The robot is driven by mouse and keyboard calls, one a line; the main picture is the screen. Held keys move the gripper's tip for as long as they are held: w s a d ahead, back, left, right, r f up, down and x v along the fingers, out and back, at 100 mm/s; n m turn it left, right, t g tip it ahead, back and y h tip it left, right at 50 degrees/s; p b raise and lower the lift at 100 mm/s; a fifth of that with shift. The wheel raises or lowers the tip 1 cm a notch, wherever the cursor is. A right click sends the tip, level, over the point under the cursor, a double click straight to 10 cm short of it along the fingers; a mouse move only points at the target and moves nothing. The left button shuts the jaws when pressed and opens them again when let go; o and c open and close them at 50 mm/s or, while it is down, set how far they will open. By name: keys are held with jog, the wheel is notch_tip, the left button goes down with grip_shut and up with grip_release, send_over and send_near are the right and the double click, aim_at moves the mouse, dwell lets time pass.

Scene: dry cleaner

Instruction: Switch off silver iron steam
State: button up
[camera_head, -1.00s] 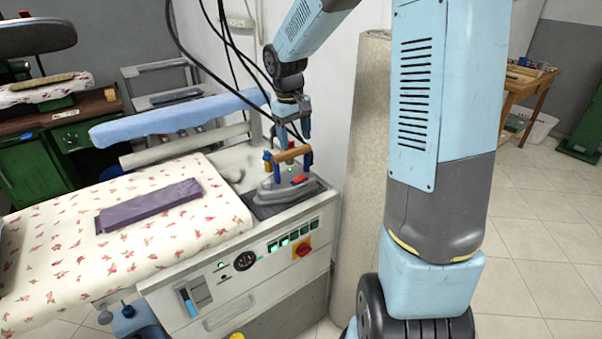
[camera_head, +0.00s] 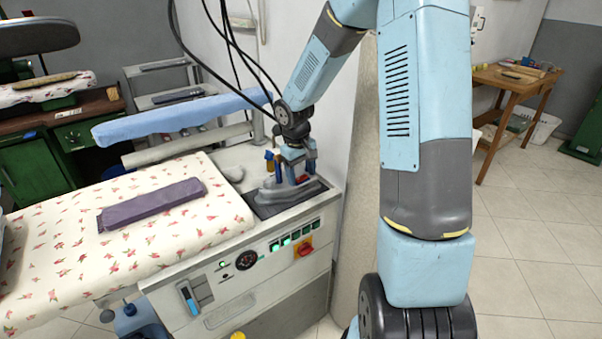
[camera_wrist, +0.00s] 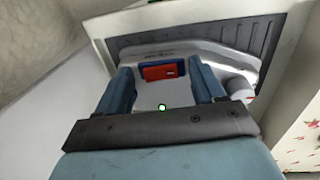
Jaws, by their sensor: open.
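The silver iron (camera_head: 272,193) sits flat on a dark rest at the right end of the ironing station; it also shows in the wrist view (camera_wrist: 205,58). My gripper (camera_head: 292,178) is open, pointing down over the iron. In the wrist view its fingers (camera_wrist: 160,68) are on either side of the switch; I cannot tell if they touch the iron. A small green dot shows between them. My gripper mostly hides the wooden handle.
The station's front panel (camera_head: 228,290) has several green-lit switches (camera_head: 284,241), a dial (camera_head: 246,261) and a red knob (camera_head: 303,250). A blue padded arm (camera_head: 180,115) and hanging cables are behind.

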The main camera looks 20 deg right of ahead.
jog(key=c, duration=1)
jog(key=shift+d+y, duration=0.15)
jog(key=shift+y, duration=0.55)
jog(key=shift+c, duration=0.3)
jog(key=o, duration=1.1)
jog(key=shift+c, duration=0.2)
